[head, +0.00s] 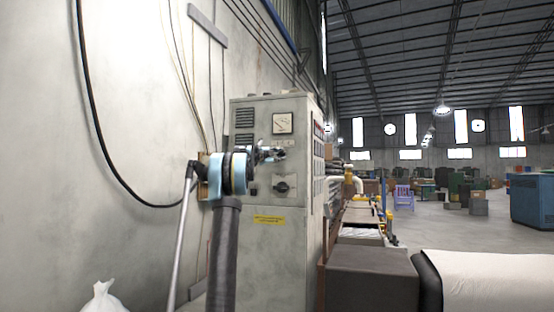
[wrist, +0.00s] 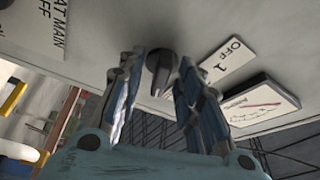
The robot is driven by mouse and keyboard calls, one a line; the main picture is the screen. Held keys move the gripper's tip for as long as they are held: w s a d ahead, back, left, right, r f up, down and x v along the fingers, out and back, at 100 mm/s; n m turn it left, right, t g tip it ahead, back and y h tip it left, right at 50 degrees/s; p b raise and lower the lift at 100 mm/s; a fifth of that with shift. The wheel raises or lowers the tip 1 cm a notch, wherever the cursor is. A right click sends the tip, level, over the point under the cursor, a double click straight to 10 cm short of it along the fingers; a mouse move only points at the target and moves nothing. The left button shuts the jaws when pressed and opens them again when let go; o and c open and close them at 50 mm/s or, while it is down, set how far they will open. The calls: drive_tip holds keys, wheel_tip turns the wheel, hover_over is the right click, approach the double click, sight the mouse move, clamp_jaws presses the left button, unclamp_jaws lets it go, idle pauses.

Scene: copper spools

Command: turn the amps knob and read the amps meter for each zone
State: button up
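The grey control cabinet (head: 268,250) stands against the wall in the head view. Its white-faced meter (head: 284,124) is on the upper front; the meter (wrist: 262,103) also shows at the right in the wrist view, slanted, its reading too small to tell. A dark knob (wrist: 160,68) is on the panel beside a label (wrist: 228,60) reading "OFF 1". My gripper (wrist: 160,72) has its fingers apart, one on each side of this knob; contact cannot be told. In the head view my gripper (head: 272,154) is at the panel below the meter and hides the knob.
A black rotary switch (head: 284,187) is lower on the cabinet, above a yellow label (head: 269,220). A label (wrist: 46,22) with "MAIN OFF" shows in the wrist view. A dark brown box-like block (head: 372,280) stands right of the cabinet. Open floor lies farther right.

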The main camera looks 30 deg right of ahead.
drive_tip(key=shift+a, duration=0.1)
drive_tip(key=v, duration=1.2)
drive_tip(key=shift+w, duration=0.1)
